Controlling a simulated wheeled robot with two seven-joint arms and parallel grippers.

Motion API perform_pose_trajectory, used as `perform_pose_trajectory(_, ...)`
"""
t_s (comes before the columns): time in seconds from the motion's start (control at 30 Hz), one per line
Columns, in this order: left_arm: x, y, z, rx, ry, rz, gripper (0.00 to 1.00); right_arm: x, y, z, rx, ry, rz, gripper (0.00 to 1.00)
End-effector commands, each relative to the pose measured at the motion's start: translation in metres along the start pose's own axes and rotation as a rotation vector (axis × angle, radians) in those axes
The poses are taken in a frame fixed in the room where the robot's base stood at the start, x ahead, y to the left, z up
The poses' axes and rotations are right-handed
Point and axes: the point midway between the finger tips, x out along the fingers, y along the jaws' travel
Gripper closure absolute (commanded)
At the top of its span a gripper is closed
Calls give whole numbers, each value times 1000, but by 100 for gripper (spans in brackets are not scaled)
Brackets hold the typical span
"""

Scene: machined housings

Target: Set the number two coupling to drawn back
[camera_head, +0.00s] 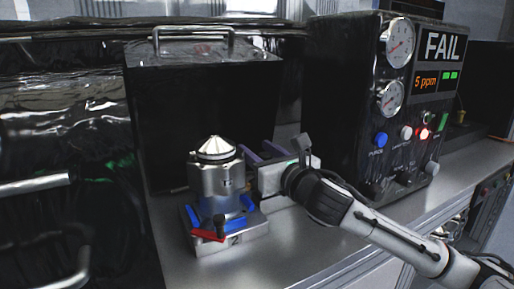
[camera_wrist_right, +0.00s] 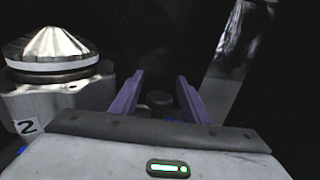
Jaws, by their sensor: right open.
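The metal housing (camera_head: 210,180) with a conical top stands upright on a square metal base (camera_head: 243,238) on the bench. In the right wrist view the housing (camera_wrist_right: 60,95) is at the left, with a "2" label (camera_wrist_right: 27,127). My right gripper (camera_head: 256,150) is at the housing's right rear side, its purple fingers apart. In the right wrist view a dark round-ended piece (camera_wrist_right: 158,99) shows between the open fingers (camera_wrist_right: 155,88); it may be the number two coupling, and I cannot tell its position. The fingers do not visibly close on it. My left gripper is out of view.
Blue clamps (camera_head: 191,215) and a red lever (camera_head: 207,236) with a dark knob sit around the housing's foot. A black gauge panel (camera_head: 365,120) reading "FAIL" and "5 ppm" stands at the right. A black cabinet (camera_head: 180,110) is close behind. Bench is clear in front.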

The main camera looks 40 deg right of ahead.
Motion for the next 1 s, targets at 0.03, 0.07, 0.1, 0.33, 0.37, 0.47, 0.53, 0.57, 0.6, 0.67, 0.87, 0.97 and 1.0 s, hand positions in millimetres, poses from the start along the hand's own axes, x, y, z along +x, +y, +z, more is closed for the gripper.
perform_pose_trajectory(0.03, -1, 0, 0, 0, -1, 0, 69, 3, 0, 1, 1, -1, 0, 58)
perform_pose_trajectory(0.07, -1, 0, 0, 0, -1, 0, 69, 4, 0, 1, 0, -1, 1, 58)
perform_pose_trajectory(0.1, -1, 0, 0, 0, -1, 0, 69, 5, 0, 1, 0, -1, 1, 58)
perform_pose_trajectory(0.33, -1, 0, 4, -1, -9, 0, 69, 6, 0, 0, -1, 0, 1, 58)
perform_pose_trajectory(0.37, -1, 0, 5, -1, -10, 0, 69, 6, 0, 0, -1, 0, 1, 58)
perform_pose_trajectory(0.47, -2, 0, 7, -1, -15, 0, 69, 6, 0, 0, -1, 0, 1, 75)
perform_pose_trajectory(0.53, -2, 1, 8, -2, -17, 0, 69, 5, 0, 0, -1, 0, 1, 87)
perform_pose_trajectory(0.57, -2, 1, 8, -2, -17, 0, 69, 5, 0, 0, -1, 0, 1, 92)
perform_pose_trajectory(0.6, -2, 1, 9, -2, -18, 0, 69, 5, 0, 0, -1, 0, 1, 99)
perform_pose_trajectory(0.67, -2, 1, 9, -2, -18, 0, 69, 5, 0, 0, -1, 0, 1, 100)
perform_pose_trajectory(0.87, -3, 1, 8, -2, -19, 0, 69, 5, -6, -1, -4, 1, -1, 100)
perform_pose_trajectory(0.97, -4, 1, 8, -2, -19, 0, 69, 5, -20, -1, -10, 2, -4, 100)
perform_pose_trajectory(1.0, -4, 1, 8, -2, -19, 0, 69, 5, -25, -1, -11, 3, -4, 100)
